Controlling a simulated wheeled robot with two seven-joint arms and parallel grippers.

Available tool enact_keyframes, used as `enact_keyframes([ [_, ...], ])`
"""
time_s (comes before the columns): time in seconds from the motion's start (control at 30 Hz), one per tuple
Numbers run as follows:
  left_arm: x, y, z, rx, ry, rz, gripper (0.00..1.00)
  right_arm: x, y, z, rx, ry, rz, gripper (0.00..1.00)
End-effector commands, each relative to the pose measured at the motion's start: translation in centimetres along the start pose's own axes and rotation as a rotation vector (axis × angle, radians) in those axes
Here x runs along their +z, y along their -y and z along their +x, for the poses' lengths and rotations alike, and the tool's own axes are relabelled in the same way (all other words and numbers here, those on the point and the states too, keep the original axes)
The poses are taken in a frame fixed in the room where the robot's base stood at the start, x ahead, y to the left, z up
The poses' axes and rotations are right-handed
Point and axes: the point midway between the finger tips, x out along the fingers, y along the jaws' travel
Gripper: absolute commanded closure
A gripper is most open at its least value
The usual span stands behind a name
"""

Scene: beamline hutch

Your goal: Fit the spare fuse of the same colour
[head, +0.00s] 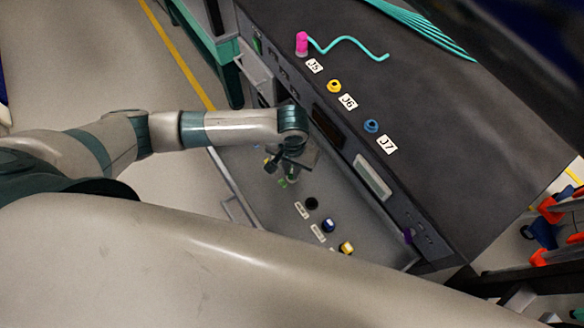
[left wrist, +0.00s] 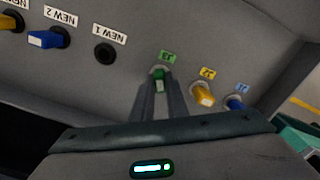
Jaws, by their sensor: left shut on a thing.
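My left gripper (left wrist: 159,92) is shut on a green fuse (left wrist: 159,76) at the socket under the green label (left wrist: 167,57). I cannot tell whether the fuse is fully seated. In the head view the gripper (head: 283,172) hides most of that socket. Beside it in the left wrist view are a yellow fuse (left wrist: 203,95) and a blue fuse (left wrist: 235,103) with matching labels. The black socket NEW 1 (left wrist: 105,53) is empty. NEW 2 holds a blue fuse (left wrist: 45,40), and a yellow fuse (left wrist: 9,22) stands beyond it. My right gripper is not in view.
The fuses sit in a grey open drawer (head: 270,212) of a dark cabinet. On the cabinet top are a pink plug (head: 302,43) with a teal cable at J5, a yellow socket (head: 334,86) at J6 and a blue socket (head: 371,126) at J7.

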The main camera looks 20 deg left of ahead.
Motion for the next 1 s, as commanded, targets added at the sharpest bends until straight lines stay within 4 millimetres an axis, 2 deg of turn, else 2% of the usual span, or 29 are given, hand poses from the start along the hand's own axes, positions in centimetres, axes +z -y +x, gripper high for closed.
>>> enact_keyframes([
  [0.17, 0.0, 0.0, 0.0, 0.000, -0.001, 0.000, 1.00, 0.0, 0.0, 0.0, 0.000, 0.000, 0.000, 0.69],
  [0.2, 0.0, 0.0, 0.0, 0.000, -0.001, 0.000, 0.82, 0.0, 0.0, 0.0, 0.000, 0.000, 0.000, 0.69],
  [0.27, 0.0, 0.0, 0.0, 0.000, -0.001, 0.000, 0.68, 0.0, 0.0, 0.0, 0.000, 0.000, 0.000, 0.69],
  [0.3, 0.0, 0.0, 0.0, 0.000, -0.001, 0.000, 0.65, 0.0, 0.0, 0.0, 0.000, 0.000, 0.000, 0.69],
  [0.77, 0.0, 0.0, 0.0, 0.000, 0.000, 0.000, 0.65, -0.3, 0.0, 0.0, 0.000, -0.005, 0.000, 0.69],
  [1.0, -0.1, 0.0, -2.8, 0.001, -0.003, 0.001, 0.65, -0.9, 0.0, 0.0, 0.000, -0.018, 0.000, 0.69],
])
